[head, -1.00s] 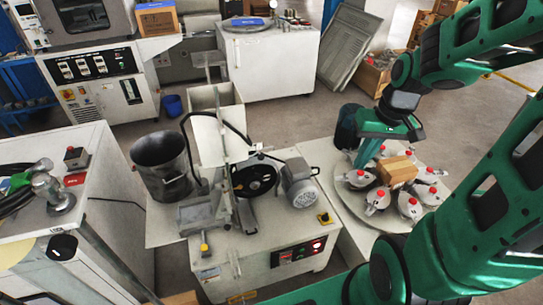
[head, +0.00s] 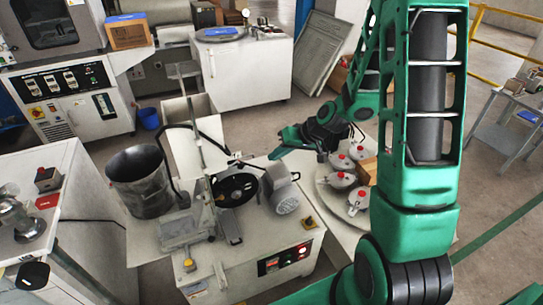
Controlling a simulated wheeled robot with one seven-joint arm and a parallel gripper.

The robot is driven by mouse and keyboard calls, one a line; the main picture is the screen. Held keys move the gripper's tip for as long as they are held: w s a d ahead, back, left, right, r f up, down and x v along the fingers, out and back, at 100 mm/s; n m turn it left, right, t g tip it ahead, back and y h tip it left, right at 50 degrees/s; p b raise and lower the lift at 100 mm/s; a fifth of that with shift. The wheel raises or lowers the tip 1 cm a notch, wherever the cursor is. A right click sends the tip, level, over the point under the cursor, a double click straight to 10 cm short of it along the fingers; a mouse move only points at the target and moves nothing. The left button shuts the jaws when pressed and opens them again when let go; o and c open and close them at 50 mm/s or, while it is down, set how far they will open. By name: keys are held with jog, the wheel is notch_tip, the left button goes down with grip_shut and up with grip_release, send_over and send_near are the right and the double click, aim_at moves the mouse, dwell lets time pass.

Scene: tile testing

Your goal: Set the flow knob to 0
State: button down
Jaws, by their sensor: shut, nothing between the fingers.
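No part is clearly marked as the flow knob, and no scale or 0 mark can be read. The grey machine in the middle has a small yellow knob-like part (head: 189,265) at its front left and a black control panel (head: 285,260) with a red button on its front. I cannot tell whether either holds the flow knob. My gripper (head: 281,148) is shut and empty, pointing left. In the picture it is behind and above the machine's grey motor (head: 286,197), apart from the panel and the yellow part.
Several white jars with red caps (head: 341,180) and a cardboard box (head: 367,171) stand on a round tray right of the machine. A metal pot (head: 140,181) is at left. A white cabinet (head: 85,195) bears a red-button box (head: 48,179). Floor shows at right.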

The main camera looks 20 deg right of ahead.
jog(key=w+a+f, duration=0.4)
jog(key=a+f, duration=0.1)
jog(key=a, duration=0.2)
jog(key=shift+w, duration=0.3)
dwell(0.3)
